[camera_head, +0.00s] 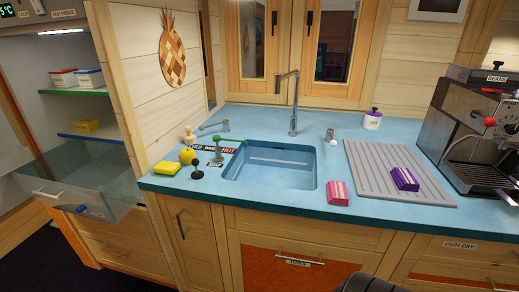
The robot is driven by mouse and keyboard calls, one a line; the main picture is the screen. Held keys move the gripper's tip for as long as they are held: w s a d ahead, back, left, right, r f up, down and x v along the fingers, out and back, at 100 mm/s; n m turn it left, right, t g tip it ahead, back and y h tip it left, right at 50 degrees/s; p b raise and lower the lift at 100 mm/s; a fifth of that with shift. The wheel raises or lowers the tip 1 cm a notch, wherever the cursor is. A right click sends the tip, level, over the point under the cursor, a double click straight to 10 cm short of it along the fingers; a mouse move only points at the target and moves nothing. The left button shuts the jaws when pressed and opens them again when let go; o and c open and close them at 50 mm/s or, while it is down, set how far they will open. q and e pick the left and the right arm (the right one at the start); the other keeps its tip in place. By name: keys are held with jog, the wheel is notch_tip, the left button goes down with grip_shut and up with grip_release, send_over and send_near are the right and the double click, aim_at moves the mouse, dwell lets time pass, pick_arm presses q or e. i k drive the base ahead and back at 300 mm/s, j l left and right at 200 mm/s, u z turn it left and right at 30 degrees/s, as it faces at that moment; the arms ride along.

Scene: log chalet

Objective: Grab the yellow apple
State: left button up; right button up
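A round yellow thing that looks like the yellow apple (187,156) rests on the blue counter (305,203), left of the sink. A yellow sponge with a green underside (167,168) lies just in front of it to the left. A small black knobbed thing (197,170) stands in front of it to the right. Neither of my grippers shows in the head view. A dark rounded part at the bottom edge may be mine, but no fingers can be seen.
The sink (275,168) and tall tap (292,103) are right of the apple. Pink (338,193) and purple (405,179) striped bundles lie farther right, near the coffee machine (478,125). A clear drawer (75,190) juts out at left. Cabinets (290,243) front the counter.

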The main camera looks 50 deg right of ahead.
aim_at(187, 154)
jog(key=z, duration=0.9)
